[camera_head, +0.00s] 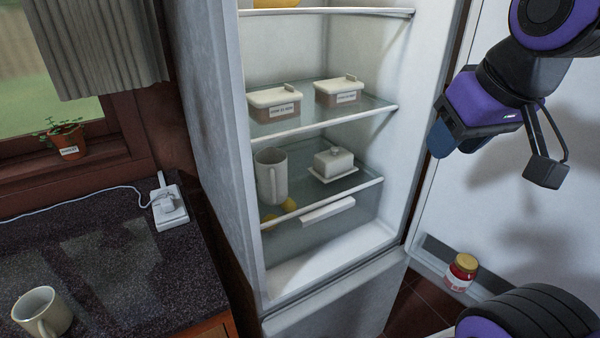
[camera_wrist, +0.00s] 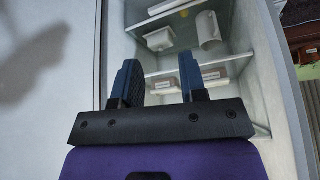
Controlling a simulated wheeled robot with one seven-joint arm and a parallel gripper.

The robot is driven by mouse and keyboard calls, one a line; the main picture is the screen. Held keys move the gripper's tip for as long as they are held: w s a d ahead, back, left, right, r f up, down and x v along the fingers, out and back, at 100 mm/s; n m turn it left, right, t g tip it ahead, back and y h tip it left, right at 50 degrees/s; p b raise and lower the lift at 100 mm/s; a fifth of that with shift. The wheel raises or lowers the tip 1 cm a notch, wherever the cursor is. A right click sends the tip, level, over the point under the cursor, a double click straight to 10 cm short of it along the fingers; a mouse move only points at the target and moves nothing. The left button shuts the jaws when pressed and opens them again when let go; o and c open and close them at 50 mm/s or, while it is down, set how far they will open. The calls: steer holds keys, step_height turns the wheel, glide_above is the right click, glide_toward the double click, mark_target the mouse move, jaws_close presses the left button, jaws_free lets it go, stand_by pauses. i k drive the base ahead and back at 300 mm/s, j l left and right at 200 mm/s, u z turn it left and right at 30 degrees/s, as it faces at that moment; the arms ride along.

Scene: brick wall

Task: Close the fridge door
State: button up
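The fridge (camera_head: 205,110) stands open in the middle of the head view, its shelves facing me. Its white door (camera_head: 487,215) is swung wide open on the right, with a red jar (camera_head: 460,272) in the low door shelf. My gripper (camera_head: 437,140) hangs in front of the door's inner side, right of the shelves, apparently not touching it. In the wrist view, the two dark blue fingers (camera_wrist: 158,80) stand apart with nothing between them. The open fridge interior (camera_wrist: 228,95) shows beyond them, and a pale panel, apparently the door (camera_wrist: 50,110), is at left.
Inside are two labelled containers (camera_head: 274,103), a white pitcher (camera_head: 271,176), a butter dish (camera_head: 333,163) and yellow fruit. A dark counter (camera_head: 90,262) at left holds a mug (camera_head: 42,312) and a socket block (camera_head: 170,207). A potted plant (camera_head: 66,141) stands on the windowsill.

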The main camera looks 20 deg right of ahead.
mark_target(519, 231)
steer(key=k+l, duration=0.35)
steer(key=k, duration=0.2)
steer(key=k+l, duration=0.35)
steer(key=k, duration=0.15)
steer(key=k+l, duration=0.1)
steer(key=l, duration=0.25)
steer(key=k+l+z, duration=0.1)
steer(key=l, duration=0.25)
steer(key=k+l, duration=0.15)
steer(key=l, duration=0.2)
steer(key=k+l, duration=0.15)
steer(key=l, duration=0.2)
steer(key=i+l, duration=0.1)
steer(key=i+z, duration=0.05)
steer(key=i, duration=0.05)
